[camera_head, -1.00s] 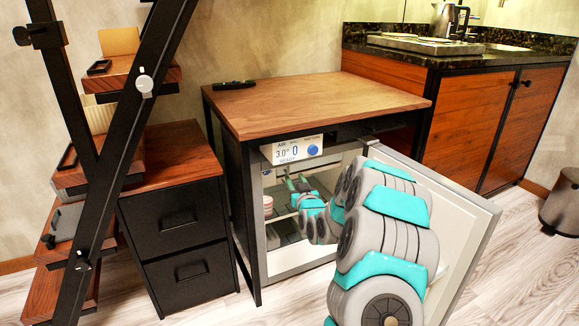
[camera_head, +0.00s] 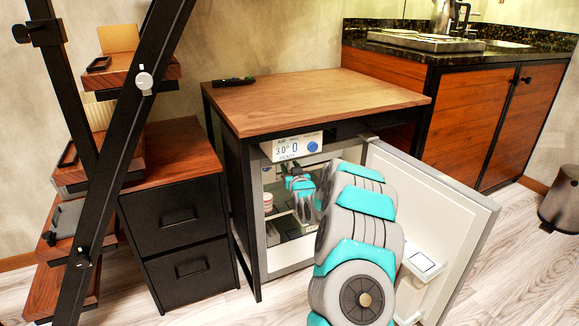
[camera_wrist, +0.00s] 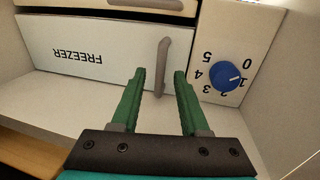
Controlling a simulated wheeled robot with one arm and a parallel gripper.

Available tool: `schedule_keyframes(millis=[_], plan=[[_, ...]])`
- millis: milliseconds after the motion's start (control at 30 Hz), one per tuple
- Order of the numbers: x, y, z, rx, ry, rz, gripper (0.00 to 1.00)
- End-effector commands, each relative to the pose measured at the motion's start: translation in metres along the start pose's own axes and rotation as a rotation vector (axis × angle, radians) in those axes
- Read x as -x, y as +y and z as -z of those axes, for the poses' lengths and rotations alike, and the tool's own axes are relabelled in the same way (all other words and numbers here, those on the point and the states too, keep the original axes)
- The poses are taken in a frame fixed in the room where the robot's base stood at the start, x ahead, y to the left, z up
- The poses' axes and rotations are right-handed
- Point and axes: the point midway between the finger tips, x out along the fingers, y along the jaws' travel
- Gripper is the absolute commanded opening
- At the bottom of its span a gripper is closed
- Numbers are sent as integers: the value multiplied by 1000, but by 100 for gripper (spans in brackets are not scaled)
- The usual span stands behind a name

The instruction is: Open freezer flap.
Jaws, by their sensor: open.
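In the wrist view, which appears upside down, the white freezer flap (camera_wrist: 85,60) carries the word FREEZER and looks closed. Its grey bar handle (camera_wrist: 162,62) is near the flap's end beside the dial. My gripper (camera_wrist: 160,76) is open, with green fingers on either side of the handle's near end in the picture. I cannot tell whether they touch it. In the head view, my arm reaches into the open fridge (camera_head: 257,215); the wrist is near the top of the interior, and the fingertips and flap are mostly hidden there.
A blue dial (camera_wrist: 228,75) on a numbered panel is close beside the handle. The fridge door (camera_head: 440,215) stands open to the right of my arm. A pink-white container (camera_head: 268,203) is inside at left. Black drawers (camera_head: 180,218) stand left of the fridge.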

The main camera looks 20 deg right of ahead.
Motion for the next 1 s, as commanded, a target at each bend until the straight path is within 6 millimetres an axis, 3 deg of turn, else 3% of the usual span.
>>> schedule_keyframes(millis=[133, 533, 1000], plan=[[0, 0, 0, 0, 0, 0, 45], [0, 0, 0, 0, 0, 0, 0], [0, 0, 0, 0, 0, 0, 0]])
